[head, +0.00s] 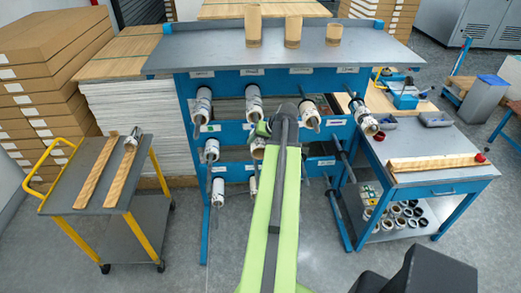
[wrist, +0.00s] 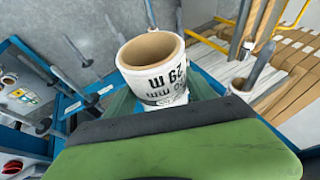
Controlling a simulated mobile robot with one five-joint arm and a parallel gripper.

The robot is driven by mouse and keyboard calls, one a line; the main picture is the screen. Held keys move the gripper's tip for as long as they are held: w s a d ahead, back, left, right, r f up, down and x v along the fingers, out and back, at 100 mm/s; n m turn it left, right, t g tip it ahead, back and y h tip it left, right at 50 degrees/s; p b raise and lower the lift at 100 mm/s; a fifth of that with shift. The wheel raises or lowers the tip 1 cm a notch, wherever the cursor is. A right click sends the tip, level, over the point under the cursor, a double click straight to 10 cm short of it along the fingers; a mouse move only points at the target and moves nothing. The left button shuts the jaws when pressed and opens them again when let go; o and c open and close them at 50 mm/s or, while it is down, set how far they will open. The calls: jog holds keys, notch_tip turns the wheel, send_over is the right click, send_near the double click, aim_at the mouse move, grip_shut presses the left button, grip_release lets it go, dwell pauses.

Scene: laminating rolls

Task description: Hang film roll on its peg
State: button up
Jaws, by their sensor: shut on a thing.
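The film roll (wrist: 165,88) is white with dark printing and a brown cardboard core. In the wrist view it stands just beyond my gripper (wrist: 165,125), its open core end showing. My gripper is shut on it, and the jaws hide its lower part. In the head view my gripper (head: 263,129) is in front of the middle of the blue rack (head: 188,120). My green arm hides part of the rack there. Bare pegs (head: 340,155) stick out at the rack's right side. I cannot tell whether the held roll touches a peg.
Several rolls (head: 203,104) hang on the rack's other pegs. Three brown cores (head: 292,32) stand on its grey top. A trolley (head: 66,200) with wooden strips is at the left; a workbench (head: 440,176) is at the right. Bare pegs (wrist: 88,58) are near the roll in the wrist view.

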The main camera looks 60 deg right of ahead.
jog(key=w+d, duration=0.2)
jog(key=d, duration=0.1)
jog(key=w+d, duration=0.3)
jog(key=d, duration=0.1)
jog(key=w+d, duration=0.3)
jog(key=d, duration=0.1)
jog(key=shift+w+d, duration=0.1)
jog(key=shift+d, duration=0.1)
dwell(0.4)
jog(key=o, duration=1.6)
jog(key=p+v, duration=1.5)
jog(key=v, duration=0.2)
jog(key=shift+s+a+r, duration=0.1)
jog(key=shift+s+r, duration=0.05)
jog(key=shift+s, duration=0.05)
